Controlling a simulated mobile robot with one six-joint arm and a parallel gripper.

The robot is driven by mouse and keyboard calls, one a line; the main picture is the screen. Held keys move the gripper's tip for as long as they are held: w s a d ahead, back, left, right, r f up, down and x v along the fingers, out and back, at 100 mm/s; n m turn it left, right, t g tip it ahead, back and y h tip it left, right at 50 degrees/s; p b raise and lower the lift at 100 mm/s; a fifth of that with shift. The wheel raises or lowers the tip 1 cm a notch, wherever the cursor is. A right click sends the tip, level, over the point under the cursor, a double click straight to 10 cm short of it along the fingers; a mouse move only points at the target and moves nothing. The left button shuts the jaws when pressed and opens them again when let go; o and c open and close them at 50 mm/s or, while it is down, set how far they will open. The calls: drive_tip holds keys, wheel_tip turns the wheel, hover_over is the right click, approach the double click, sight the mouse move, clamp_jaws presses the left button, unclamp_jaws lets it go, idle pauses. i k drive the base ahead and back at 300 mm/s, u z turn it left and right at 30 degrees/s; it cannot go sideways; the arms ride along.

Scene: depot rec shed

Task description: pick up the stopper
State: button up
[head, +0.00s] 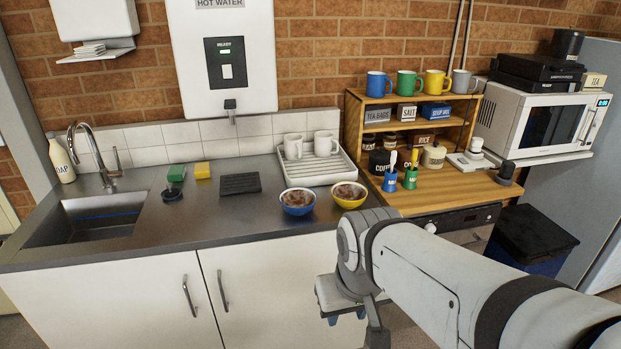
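A small round black stopper (172,194) with a raised knob lies on the steel counter, just right of the sink (95,217). It is in front of the green sponge and left of the black ridged mat. My gripper (346,318) is low in front of the white cabinet doors, below the counter edge and well to the right of the stopper. Its two blue fingertips show apart with a gap between them, and nothing is seen between them. Part of the gripper is hidden by my arm.
Green (176,173) and yellow (202,170) sponges lie behind the stopper. A black mat (240,183), two bowls (297,201) (349,194) and a drying rack (327,169) stand to the right. The tap (90,150) rises behind the sink. Counter in front of the stopper is clear.

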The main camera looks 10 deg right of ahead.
sight(172, 193)
drive_tip(key=u, duration=2.65)
drive_tip(key=i, duration=1.75)
drive_tip(key=z, duration=2.6)
